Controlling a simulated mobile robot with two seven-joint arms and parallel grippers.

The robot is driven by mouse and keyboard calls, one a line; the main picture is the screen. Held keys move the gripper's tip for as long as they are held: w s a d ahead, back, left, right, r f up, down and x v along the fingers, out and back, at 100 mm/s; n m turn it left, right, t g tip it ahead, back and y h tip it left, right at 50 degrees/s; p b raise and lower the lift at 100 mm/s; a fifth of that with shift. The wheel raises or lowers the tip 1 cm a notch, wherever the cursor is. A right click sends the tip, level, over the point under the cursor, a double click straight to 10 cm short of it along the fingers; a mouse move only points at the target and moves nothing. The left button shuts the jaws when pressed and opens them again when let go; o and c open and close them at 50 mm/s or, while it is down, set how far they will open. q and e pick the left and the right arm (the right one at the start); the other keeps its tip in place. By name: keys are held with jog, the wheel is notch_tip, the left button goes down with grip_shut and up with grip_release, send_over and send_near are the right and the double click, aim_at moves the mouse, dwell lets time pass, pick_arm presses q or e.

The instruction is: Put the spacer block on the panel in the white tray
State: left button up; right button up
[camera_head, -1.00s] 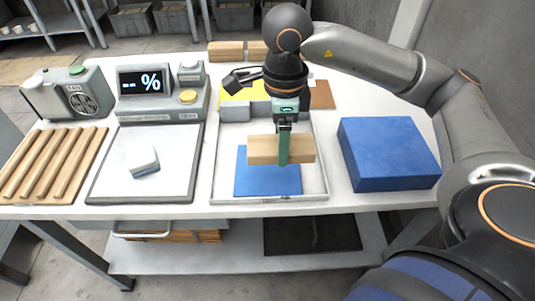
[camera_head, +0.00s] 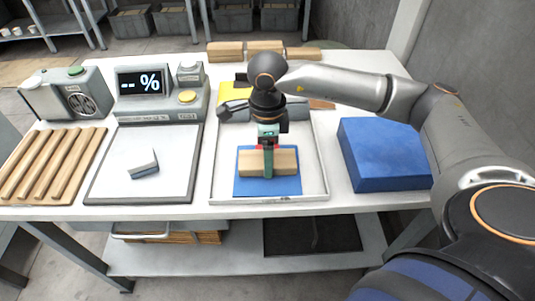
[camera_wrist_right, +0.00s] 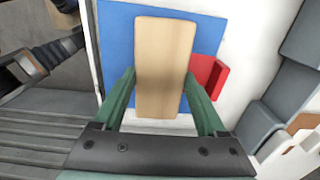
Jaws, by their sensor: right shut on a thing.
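The wooden spacer block (camera_head: 285,162) is between the green fingers of my right gripper (camera_head: 268,160), which is shut on it. The blue panel (camera_head: 285,187) lies flat in the white tray (camera_head: 316,150), directly under the block. The block lies level across the panel's middle; I cannot tell whether it touches. In the right wrist view the block (camera_wrist_right: 165,65) runs lengthwise between the fingers, with the blue panel (camera_wrist_right: 117,45) showing on both sides. A red piece (camera_wrist_right: 207,75) sits at the panel's edge. My left gripper is not in view.
Grey blocks (camera_wrist_right: 260,125) stand behind the panel. A blue box (camera_head: 385,160) stands right of the tray.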

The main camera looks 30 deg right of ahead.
jog(key=shift+f, duration=0.2)
jog(key=o, duration=1.3)
jog(key=shift+r, duration=0.1)
jog(key=shift+o, duration=0.2)
notch_tip(320, 180, up, 12)
jog(key=p, duration=0.1)
jog(key=shift+r, duration=0.15)
